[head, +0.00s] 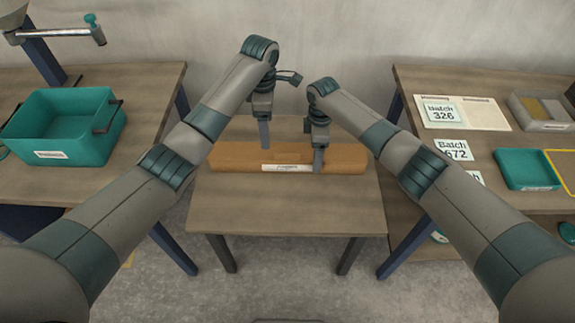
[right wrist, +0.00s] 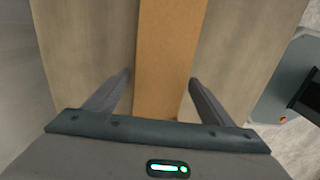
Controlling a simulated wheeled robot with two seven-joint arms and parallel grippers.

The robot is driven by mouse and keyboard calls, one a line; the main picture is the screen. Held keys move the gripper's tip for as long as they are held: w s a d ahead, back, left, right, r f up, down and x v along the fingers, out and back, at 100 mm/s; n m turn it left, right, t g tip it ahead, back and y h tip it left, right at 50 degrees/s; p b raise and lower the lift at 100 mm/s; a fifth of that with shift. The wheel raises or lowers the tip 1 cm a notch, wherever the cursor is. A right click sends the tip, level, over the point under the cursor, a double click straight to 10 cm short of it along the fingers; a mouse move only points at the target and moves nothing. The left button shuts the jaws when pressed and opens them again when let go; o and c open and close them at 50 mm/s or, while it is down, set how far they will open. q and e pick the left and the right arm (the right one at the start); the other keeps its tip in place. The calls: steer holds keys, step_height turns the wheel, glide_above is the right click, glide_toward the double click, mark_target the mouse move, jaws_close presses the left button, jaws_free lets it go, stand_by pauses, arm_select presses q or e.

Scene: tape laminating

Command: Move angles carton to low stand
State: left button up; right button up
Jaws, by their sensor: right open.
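A long brown carton (head: 235,157) with a white label on its front lies lengthwise across the back part of a small wooden-topped table (head: 285,212). Its label is too small to read surely. My left gripper (head: 264,140) points down at the carton, left of its middle; its fingers show edge-on, so their opening is hidden. In the right wrist view, my right gripper (right wrist: 160,90) is open, with one finger on each side of the carton (right wrist: 170,50) and gaps between.
A left bench (head: 140,90) holds a teal tote (head: 60,145) with dark handles. A right bench (head: 420,85) holds batch cards (head: 440,110), a teal tray (head: 527,170) and a grey box (head: 540,112). The front of the middle table is clear.

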steer(key=shift+r, duration=0.1)
step_height(320, 180, up, 12)
stand_by(0.7)
stand_by(0.5)
